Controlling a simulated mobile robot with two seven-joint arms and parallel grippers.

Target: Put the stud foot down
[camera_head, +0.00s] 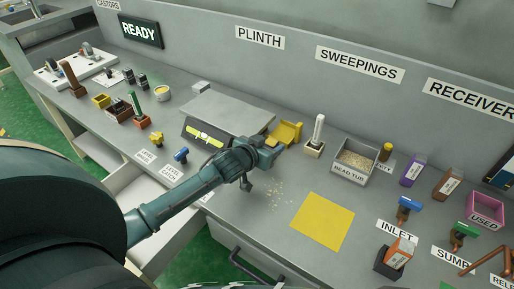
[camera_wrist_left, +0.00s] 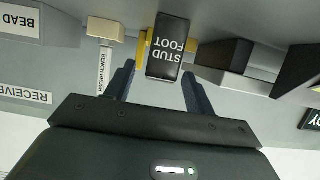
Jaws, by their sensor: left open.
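The stud foot shows in the left wrist view as a dark block (camera_wrist_left: 168,50) with an upside-down "STUD FOOT" label. A yellow piece (camera_wrist_left: 142,46) is right behind it. My left gripper (camera_wrist_left: 158,80) is open, its two fingers apart on either side of the block's near end; I cannot tell whether they touch it. In the head view my left gripper (camera_head: 268,153) is low over the bench, between the grey scale (camera_head: 228,112) and the yellow piece (camera_head: 287,132). The stud foot cannot be made out there, probably hidden by the gripper. My right gripper is not in view.
A white bench brush (camera_head: 318,133) on a cream base stands just right of the yellow piece. The bead tub (camera_head: 354,166) is further right. A yellow mat (camera_head: 323,221) lies bare in front, with scattered beads (camera_head: 278,192) left of it.

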